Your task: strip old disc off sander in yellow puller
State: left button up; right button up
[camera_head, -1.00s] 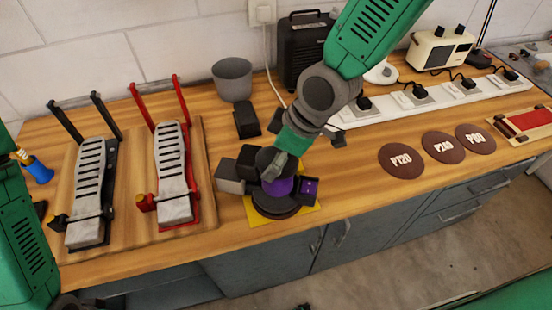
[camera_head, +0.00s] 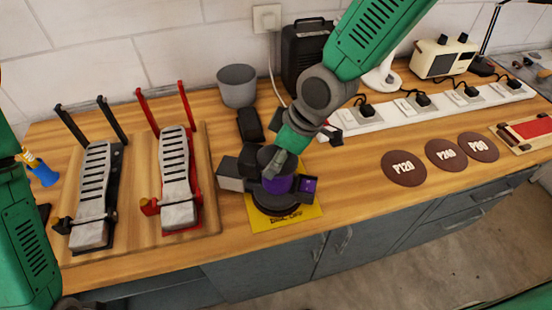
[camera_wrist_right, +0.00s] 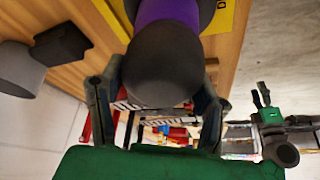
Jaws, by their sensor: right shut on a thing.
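The sander (camera_head: 277,184), with a purple body, dark round knob and dark round base, is over a yellow mat (camera_head: 313,212). My right gripper (camera_head: 268,160) is shut on its knob; in the right wrist view the fingers flank the knob (camera_wrist_right: 163,65). Whether the base touches the mat is unclear. Two slotted, pedal-like devices stand on a wooden board at left, one with a black frame (camera_head: 95,190), one with a red frame (camera_head: 174,175).
Brown discs P120 (camera_head: 404,168), P240 (camera_head: 446,154) and P80 (camera_head: 478,147) lie on the bench at right. A white power strip (camera_head: 388,118), grey cup (camera_head: 237,86) and black box (camera_head: 304,58) stand behind. The bench front between mat and discs is clear.

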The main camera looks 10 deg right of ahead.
jog(key=shift+w+d+f, duration=0.2)
jog(key=shift+w+f, duration=0.05)
jog(key=shift+w, duration=0.25)
pick_arm(q)
jog(key=shift+r, duration=0.15)
pick_arm(e)
jog(key=shift+w, duration=0.4)
pick_arm(q)
jog(key=shift+a, duration=0.1)
pick_arm(e)
jog(key=shift+w, duration=0.1)
pick_arm(q)
jog(key=shift+r+p, duration=0.15)
jog(key=shift+p, duration=0.25)
pick_arm(e)
jog(key=shift+w+d+f, duration=0.2)
jog(key=shift+w, duration=0.05)
pick_arm(q)
jog(key=shift+w+r+p, duration=0.35)
jog(key=shift+r+p, duration=0.15)
jog(key=shift+p, duration=0.1)
pick_arm(e)
jog(key=shift+w+r, duration=0.3)
jog(key=shift+r, duration=0.1)
